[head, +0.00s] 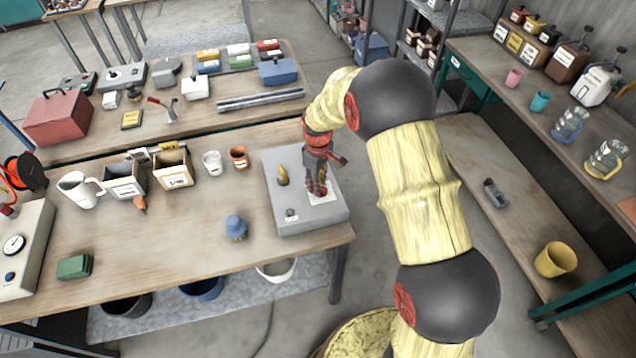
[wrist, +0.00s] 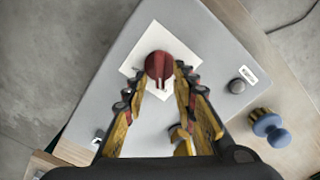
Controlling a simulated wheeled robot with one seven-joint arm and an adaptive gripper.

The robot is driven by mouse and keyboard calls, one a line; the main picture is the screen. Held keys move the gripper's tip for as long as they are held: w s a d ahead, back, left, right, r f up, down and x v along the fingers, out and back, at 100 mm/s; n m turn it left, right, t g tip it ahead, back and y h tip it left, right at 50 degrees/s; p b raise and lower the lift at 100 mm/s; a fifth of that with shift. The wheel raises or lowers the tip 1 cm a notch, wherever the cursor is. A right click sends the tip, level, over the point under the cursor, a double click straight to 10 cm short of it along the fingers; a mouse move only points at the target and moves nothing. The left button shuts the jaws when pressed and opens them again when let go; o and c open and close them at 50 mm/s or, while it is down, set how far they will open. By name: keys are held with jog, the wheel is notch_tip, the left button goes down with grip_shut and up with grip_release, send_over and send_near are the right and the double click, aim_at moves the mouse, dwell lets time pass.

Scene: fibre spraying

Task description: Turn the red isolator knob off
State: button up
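The red isolator knob (wrist: 160,67) is a round red rotary knob with a raised grip bar, on a white square plate (wrist: 143,46) on the grey panel box (wrist: 206,44). In the wrist view the bar runs roughly along the picture's vertical. My gripper (wrist: 163,82) is open, with its two yellow and black fingers on either side below the knob and their tips close to its sides. I cannot tell whether they touch it. In the head view my gripper (head: 318,190) is over the grey box (head: 322,218) and hides most of the knob.
The box also carries a yellow lever (head: 283,176) and a dark round button (wrist: 237,86). A blue-topped knob-like object (head: 235,227) stands on the bench left of the box. Pots and bins (head: 173,170) stand further left. The box is near the bench's right edge.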

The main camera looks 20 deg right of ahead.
notch_tip(320, 180, up, 12)
dwell(0.6)
jog(key=shift+m, duration=0.3)
jog(key=s+r+m+t+b, duration=0.2)
jog(key=s+r+b, duration=0.3)
jog(key=s, duration=1)
jog(key=s+d+r+m+t+b, duration=0.1)
jog(key=s+r+m+t+b, duration=0.2)
jog(key=s, duration=1.3)
notch_tip(320, 180, up, 2)
jog(key=m+b, duration=0.2)
jog(key=shift+m+t, duration=0.3)
